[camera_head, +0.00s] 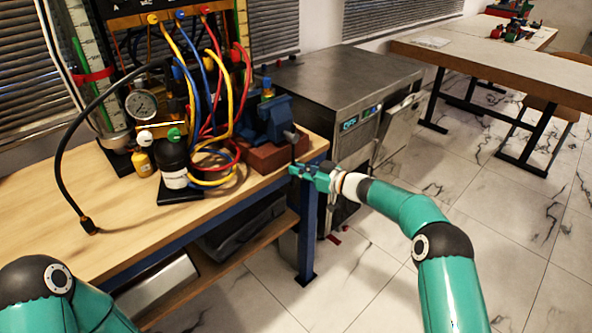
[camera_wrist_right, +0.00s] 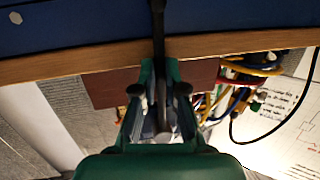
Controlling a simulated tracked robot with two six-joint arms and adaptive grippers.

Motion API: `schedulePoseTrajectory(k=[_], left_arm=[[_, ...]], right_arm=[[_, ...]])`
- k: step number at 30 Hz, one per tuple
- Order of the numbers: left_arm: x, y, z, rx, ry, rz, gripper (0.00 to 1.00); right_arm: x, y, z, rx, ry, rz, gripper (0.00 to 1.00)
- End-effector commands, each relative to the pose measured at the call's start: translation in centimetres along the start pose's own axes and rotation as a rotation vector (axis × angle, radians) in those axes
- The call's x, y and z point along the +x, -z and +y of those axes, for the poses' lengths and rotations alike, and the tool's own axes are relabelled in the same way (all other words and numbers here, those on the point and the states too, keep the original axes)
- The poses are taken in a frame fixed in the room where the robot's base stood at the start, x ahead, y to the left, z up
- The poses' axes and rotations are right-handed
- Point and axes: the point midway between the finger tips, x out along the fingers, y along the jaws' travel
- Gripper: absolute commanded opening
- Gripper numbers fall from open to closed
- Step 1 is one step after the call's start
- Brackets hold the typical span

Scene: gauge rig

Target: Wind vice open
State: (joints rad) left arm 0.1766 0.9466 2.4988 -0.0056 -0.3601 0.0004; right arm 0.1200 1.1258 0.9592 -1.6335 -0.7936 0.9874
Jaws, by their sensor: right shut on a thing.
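The blue vice (camera_head: 268,120) stands on a red-brown block (camera_head: 268,157) at the right end of the wooden bench. Its dark handle bar (camera_head: 294,148) hangs roughly upright at the vice's front, near the bench edge. My green right gripper (camera_head: 300,171) is at the bar's lower part. In the right wrist view the dark bar (camera_wrist_right: 158,22) runs down between the fingers of the right gripper (camera_wrist_right: 160,88), which is shut on it. The fingers partly hide the bar's end. My left arm shows at the lower left, but its gripper is out of view.
Coloured hoses (camera_head: 213,120), a pressure gauge (camera_head: 142,105) and a black bottle (camera_head: 173,160) crowd the bench left of the vice. A black hose end (camera_head: 89,225) lies on the bench. A steel cabinet (camera_head: 345,95) stands behind.

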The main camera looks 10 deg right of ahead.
Motion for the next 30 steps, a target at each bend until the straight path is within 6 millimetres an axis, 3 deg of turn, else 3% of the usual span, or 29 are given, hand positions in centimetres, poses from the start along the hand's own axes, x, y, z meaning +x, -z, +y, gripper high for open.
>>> schedulePoseTrajectory(k=[7,8,12,23,30], left_arm=[[0.0,0.0,0.0,0.000,0.000,0.000,0.00],[0.0,0.0,0.0,0.000,0.000,0.000,0.00],[0.0,0.0,0.0,0.000,0.000,0.000,0.00],[-0.1,0.0,0.0,0.000,0.000,0.000,0.00],[-0.1,0.0,0.0,0.000,0.000,0.000,0.00]], right_arm=[[0.2,0.5,-0.1,-0.002,0.000,0.008,0.00],[0.2,0.5,-0.1,-0.002,0.000,0.008,0.14],[0.2,0.5,-0.1,-0.002,0.000,0.007,0.36],[-0.1,0.2,0.0,0.001,0.000,0.004,0.36],[-2.3,0.2,0.1,0.001,-0.001,0.003,0.36]])
